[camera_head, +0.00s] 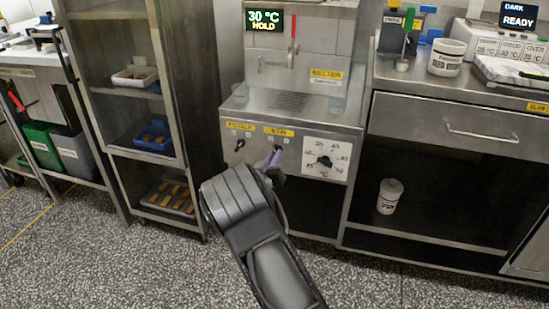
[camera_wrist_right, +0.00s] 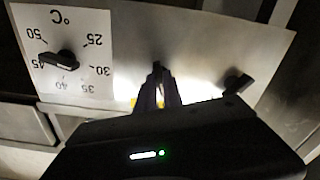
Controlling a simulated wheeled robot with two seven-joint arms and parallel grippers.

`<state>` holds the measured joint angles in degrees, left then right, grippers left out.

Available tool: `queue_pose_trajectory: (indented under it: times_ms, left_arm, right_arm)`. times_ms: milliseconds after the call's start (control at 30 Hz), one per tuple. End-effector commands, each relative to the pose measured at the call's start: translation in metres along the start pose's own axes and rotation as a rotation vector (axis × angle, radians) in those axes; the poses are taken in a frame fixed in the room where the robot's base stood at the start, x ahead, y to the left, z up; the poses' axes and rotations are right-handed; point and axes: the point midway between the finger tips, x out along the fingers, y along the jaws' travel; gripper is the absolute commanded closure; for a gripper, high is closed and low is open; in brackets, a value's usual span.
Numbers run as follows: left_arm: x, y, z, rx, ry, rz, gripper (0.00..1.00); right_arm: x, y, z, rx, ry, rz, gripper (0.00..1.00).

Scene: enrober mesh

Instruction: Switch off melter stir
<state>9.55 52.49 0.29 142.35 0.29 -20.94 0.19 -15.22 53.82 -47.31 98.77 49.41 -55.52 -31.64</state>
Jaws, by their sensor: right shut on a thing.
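The melter (camera_head: 300,105) is a steel unit with a yellow MELTER label and a front panel of knobs. The stir knob (camera_head: 279,149) sits under the yellow STIR label (camera_head: 279,132). My right gripper (camera_head: 274,158) reaches up to it from below and is shut on it. In the right wrist view, which is upside down, the fingers (camera_wrist_right: 158,88) meet at the dark stir knob (camera_wrist_right: 157,68). The fingers partly hide the knob, and I cannot tell its exact setting. My left gripper is not in view.
Another black knob (camera_head: 240,144) is left of the stir knob. A white temperature dial (camera_head: 326,146) is to its right. A display (camera_head: 264,20) above reads 30 °C HOLD. A shelf rack (camera_head: 170,90) stands left, and a steel counter (camera_head: 455,95) stands right.

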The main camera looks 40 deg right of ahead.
Motion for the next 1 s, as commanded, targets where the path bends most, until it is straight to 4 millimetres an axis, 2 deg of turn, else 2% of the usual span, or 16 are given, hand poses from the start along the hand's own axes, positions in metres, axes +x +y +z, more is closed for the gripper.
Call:
queue_pose_trajectory:
  times_ms: [167,367,667,700,933,1000]
  left_arm:
    - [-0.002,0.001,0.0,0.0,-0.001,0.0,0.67]
    - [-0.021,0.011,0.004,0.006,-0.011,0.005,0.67]
    - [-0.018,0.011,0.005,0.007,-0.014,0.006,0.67]
    - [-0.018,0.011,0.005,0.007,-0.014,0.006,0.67]
    - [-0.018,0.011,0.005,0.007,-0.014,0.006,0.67]
    - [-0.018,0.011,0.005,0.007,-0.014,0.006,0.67]
  right_arm:
    - [0.0,0.0,-0.001,-0.009,0.0,0.0,1.0]
    - [0.0,0.002,-0.004,-0.153,0.0,0.0,1.0]
    - [0.0,0.0,-0.001,-0.186,0.002,0.0,1.0]
    - [0.0,0.0,-0.001,-0.186,0.002,0.0,0.86]
    - [0.0,0.0,0.0,-0.184,0.001,0.0,0.67]
    - [0.0,0.0,0.0,-0.184,0.001,0.0,0.67]
